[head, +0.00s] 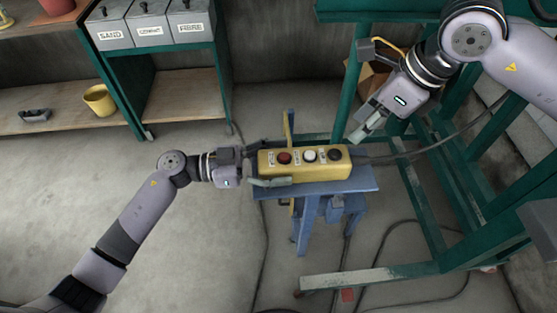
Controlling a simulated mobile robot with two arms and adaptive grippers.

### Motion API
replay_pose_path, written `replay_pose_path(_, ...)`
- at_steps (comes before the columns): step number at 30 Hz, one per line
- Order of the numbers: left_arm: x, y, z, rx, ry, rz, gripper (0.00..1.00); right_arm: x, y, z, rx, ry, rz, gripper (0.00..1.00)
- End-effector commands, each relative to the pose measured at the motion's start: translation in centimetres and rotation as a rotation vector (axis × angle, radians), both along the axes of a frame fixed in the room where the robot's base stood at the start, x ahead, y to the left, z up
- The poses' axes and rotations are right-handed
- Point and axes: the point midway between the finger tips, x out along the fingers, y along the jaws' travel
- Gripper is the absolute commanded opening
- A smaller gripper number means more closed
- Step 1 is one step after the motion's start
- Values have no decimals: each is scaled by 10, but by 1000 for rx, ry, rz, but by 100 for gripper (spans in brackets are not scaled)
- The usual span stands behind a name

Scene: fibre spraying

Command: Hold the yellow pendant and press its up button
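The yellow pendant (318,174) lies lengthwise over the blue stand, with its button face up. It has a red button (285,158), a white button (310,156) and a black button (335,155); small white labels beside them are too small to read. My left gripper (266,166) is at the pendant's left end, one finger along the near side and one along the far side, closed around it. My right gripper (363,131) is above and right of the pendant, apart from the buttons. Its fingers point down-left; their gap is not clear.
The blue stand (362,184) sits under the pendant. A dark cable (420,152) runs right from it. A green frame (432,218) stands at right. Labelled grey bins (150,24) and a yellow bucket (100,100) are on shelves at left. Floor at lower left is clear.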

Motion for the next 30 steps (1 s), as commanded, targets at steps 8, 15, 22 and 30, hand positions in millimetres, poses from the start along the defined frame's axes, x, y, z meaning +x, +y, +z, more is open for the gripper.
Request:
replay_pose_path(8,0,0,0,0,0,0,48,0,0,0,0,0,0,33)
replay_pose_path(15,0,0,0,0,0,0,32,0,0,0,0,0,0,33)
replay_pose_path(22,0,0,0,0,0,0,16,0,0,0,0,0,0,33)
replay_pose_path(30,0,0,0,1,1,0,12,0,0,0,0,0,0,20)
